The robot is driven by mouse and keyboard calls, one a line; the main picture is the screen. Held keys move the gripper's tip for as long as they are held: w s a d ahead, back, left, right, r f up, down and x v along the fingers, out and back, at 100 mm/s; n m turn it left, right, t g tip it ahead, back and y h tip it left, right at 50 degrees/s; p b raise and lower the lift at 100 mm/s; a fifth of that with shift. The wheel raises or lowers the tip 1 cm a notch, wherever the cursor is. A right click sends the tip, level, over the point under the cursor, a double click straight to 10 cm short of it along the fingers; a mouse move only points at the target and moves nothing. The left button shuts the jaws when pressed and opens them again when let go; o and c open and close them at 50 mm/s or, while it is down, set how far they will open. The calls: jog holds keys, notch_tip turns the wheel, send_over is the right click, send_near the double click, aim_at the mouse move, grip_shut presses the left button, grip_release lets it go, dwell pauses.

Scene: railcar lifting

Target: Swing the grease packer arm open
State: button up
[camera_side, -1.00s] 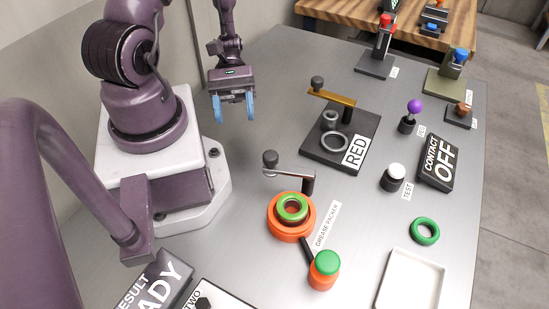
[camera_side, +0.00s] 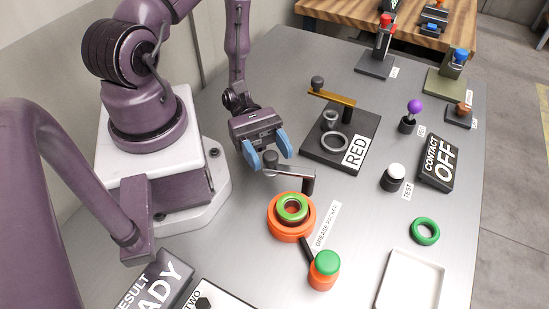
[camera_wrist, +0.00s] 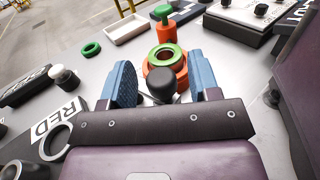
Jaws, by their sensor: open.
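The grease packer (camera_side: 284,225) is an orange round base with a green ring (camera_side: 292,208) seated in its top. Its silver arm (camera_side: 293,171) reaches left from a dark post and ends in a dark knob (camera_side: 271,161). The arm lies behind the orange base as the side view sees it. My gripper (camera_side: 268,162) is open, its blue fingers at the knob, one on each side. In the wrist view the black knob (camera_wrist: 162,86) sits between the open fingers (camera_wrist: 163,82), apart from both. Most of the arm is hidden there.
A black plate marked RED (camera_side: 313,152) with a brass arm (camera_side: 332,97) stands behind and right. A green-capped orange cylinder (camera_side: 325,272), a loose green ring (camera_side: 425,231) and a white tray (camera_side: 411,285) lie in front and right. The white TEST button (camera_side: 397,172) stands right of centre.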

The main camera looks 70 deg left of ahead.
jog(key=shift+w+d, duration=0.15)
jog(key=shift+d, duration=1)
grip_shut()
jog(key=shift+w+a+m+g, duration=0.15)
jog(key=shift+a+m+g, duration=0.15)
jog(key=shift+m+g, duration=0.5)
jog(key=shift+w+a+m+g, duration=0.15)
jog(key=shift+a+m+g, duration=0.25)
jog(key=shift+g, duration=0.75)
jog(key=shift+w+a+m+g, duration=0.15)
jog(key=shift+a+m+g, duration=0.1)
jog(key=shift+m+g, duration=0.55)
grip_release()
jog(key=w+a, duration=0.2)
jog(key=a, duration=1)
jog(key=shift+w+a, duration=0.15)
jog(key=shift+a, duration=0.25)
